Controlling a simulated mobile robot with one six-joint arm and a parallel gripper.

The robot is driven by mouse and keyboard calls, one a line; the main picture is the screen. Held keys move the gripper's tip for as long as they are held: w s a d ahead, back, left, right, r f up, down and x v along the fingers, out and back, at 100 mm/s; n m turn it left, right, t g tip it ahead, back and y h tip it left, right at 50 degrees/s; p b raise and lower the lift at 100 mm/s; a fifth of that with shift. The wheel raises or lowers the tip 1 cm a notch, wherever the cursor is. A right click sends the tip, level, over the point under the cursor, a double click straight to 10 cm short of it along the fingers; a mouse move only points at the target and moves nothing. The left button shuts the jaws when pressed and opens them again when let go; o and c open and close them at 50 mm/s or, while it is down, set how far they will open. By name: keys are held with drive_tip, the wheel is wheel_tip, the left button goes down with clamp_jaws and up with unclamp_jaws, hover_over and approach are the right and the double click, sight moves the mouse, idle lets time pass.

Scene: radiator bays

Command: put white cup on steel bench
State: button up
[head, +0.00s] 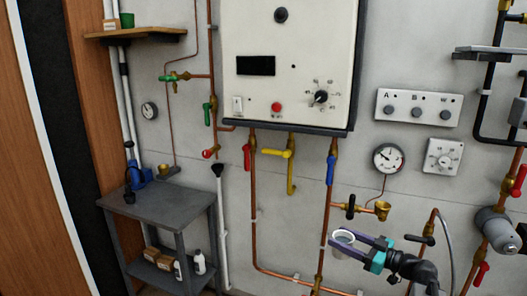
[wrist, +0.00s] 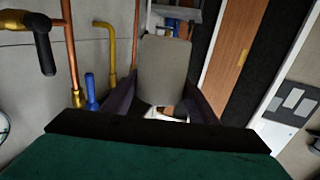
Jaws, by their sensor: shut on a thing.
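The white cup (head: 343,238) is between the fingers of my gripper (head: 350,242) at the lower right of centre in the head view. My gripper is shut on it. In the wrist view the cup (wrist: 163,70) looks grey-beige and fills the space between the dark fingers. The steel bench (head: 165,207) is a dark grey table at the lower left of the head view, well left of my gripper and apart from it. Its top is mostly bare.
A blue tool (head: 138,175) and a small brass cup (head: 163,169) are at the bench's back. Boxes and white bottles (head: 199,262) are on its lower shelf. Copper pipes (head: 253,215) and a black-topped white pole (head: 221,220) run between gripper and bench. A boiler (head: 290,70) hangs above.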

drive_tip(key=s+a+f+n+g+y, duration=0.1)
drive_tip(key=s+a+f, duration=0.3)
drive_tip(key=a+f, duration=0.2)
drive_tip(key=a, duration=0.2)
drive_tip(key=shift+a+f, duration=0.3)
drive_tip(key=shift+s+a, duration=0.1)
drive_tip(key=shift+a, duration=0.05)
